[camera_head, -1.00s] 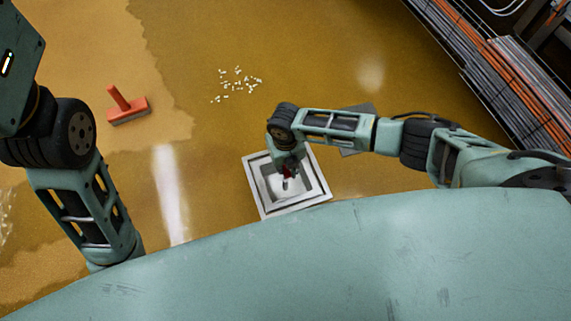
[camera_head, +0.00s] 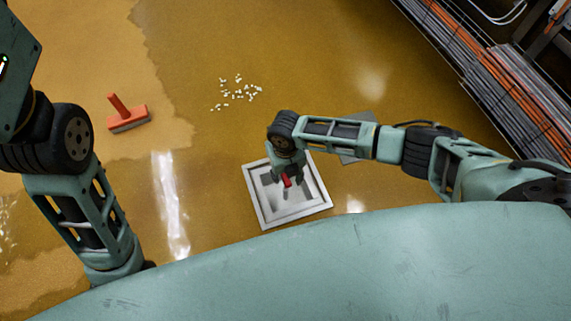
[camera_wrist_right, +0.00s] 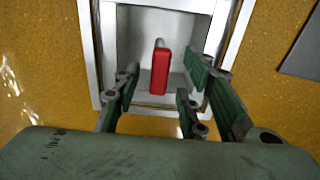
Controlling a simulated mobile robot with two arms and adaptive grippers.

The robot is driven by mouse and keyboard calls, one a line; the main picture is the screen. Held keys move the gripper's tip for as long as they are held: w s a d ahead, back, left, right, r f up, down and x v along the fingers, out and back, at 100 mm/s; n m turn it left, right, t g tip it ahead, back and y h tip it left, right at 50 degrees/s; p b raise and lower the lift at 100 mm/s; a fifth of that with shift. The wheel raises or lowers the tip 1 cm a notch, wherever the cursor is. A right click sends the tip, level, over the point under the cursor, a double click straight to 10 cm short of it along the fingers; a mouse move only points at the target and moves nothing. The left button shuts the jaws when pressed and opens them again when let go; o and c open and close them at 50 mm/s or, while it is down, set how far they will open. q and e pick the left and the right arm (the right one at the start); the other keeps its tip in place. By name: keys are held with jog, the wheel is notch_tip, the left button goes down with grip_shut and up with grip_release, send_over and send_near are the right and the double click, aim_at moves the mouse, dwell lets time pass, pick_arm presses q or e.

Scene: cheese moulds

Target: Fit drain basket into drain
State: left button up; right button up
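The square drain (camera_head: 262,210) with its pale metal frame lies in the floor below my right gripper; its frame also shows in the wrist view (camera_wrist_right: 90,50). A red grip (camera_wrist_right: 160,70) on a short pale rod stands inside it, and shows red in the head view (camera_head: 287,181). It appears to be the drain basket's handle. The pale basket cannot be told clearly from the drain walls. My right gripper (camera_wrist_right: 160,85) is open, its green fingers apart on either side of the red grip, with visible gaps. My left arm is at the left; its gripper is out of view.
A flat grey plate (camera_head: 357,152) lies on the floor right of the drain, partly behind my right arm. A red squeegee or brush (camera_head: 128,117) and scattered white bits (camera_head: 238,92) lie on the wet yellow floor. Stacked pipes (camera_head: 490,85) line the upper right.

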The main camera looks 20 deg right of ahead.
notch_tip(320, 180, up, 11)
dwell(0.3)
jog(key=shift+a, duration=0.1)
dwell(0.8)
